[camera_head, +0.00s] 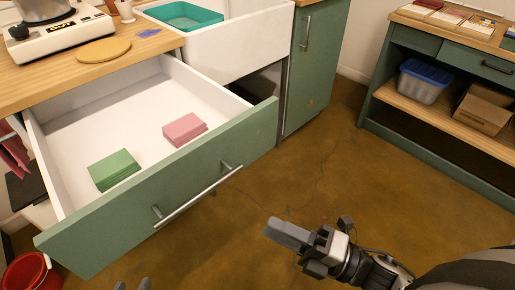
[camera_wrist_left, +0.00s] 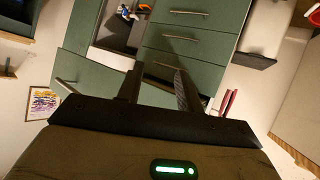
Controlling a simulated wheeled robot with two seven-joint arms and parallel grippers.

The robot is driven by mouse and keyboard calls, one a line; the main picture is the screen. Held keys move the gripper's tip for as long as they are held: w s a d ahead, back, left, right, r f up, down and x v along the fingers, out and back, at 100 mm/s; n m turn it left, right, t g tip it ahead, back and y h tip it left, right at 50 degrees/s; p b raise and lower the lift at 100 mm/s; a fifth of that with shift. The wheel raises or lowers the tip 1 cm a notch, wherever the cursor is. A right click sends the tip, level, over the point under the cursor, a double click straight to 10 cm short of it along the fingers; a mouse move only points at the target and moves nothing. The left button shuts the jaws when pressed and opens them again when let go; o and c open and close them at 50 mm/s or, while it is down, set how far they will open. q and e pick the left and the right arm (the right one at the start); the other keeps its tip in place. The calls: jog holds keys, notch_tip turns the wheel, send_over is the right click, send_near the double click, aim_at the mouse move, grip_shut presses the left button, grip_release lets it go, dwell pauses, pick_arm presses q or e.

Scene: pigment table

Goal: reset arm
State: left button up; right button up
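My left gripper (camera_head: 133,285) shows only as two grey fingertips at the bottom edge of the head view, in front of the open drawer. In the left wrist view its two fingers (camera_wrist_left: 158,75) stand apart with nothing between them. My right gripper (camera_head: 290,234) reaches in from the right over the brown floor, clear of the drawer handle. Its fingers overlap from this side, so their gap cannot be judged; no held object shows.
A green-fronted drawer (camera_head: 190,185) is pulled out, holding a green stack (camera_head: 114,169) and a pink stack (camera_head: 184,129). Its bar handle (camera_head: 200,194) faces the floor. A scale (camera_head: 62,38) stands on the counter. A shelf unit (camera_head: 440,95) is at right.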

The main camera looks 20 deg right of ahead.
jog(key=w+d+m+t+h+p, duration=0.15)
jog(key=w+m+h+p, duration=0.3)
jog(key=m+h, duration=0.8)
pick_arm(q)
jog(key=shift+a+r+g+p, duration=0.2)
jog(key=shift+r+p, duration=0.35)
jog(key=shift+r, duration=0.05)
jog(key=shift+a+r+g+p, duration=0.15)
jog(key=shift+r+g+p, duration=0.05)
jog(key=shift+r+p, duration=0.4)
pick_arm(e)
jog(key=s+a+f+m+g, duration=0.1)
jog(key=m, duration=0.3)
jog(key=s+a+f+m+g+y, duration=0.1)
jog(key=m+g, duration=0.1)
jog(key=m, duration=0.2)
jog(key=a+f+m+g+y, duration=0.1)
jog(key=m+g, duration=0.1)
jog(key=m, duration=0.3)
jog(key=shift+s+a+f+g, duration=0.1)
jog(key=shift+s+f+g, duration=0.15)
jog(key=shift+s, duration=0.15)
pick_arm(q)
jog(key=shift+s+y, duration=0.15)
jog(key=shift+y, duration=0.15)
pick_arm(e)
jog(key=shift+y, duration=0.25)
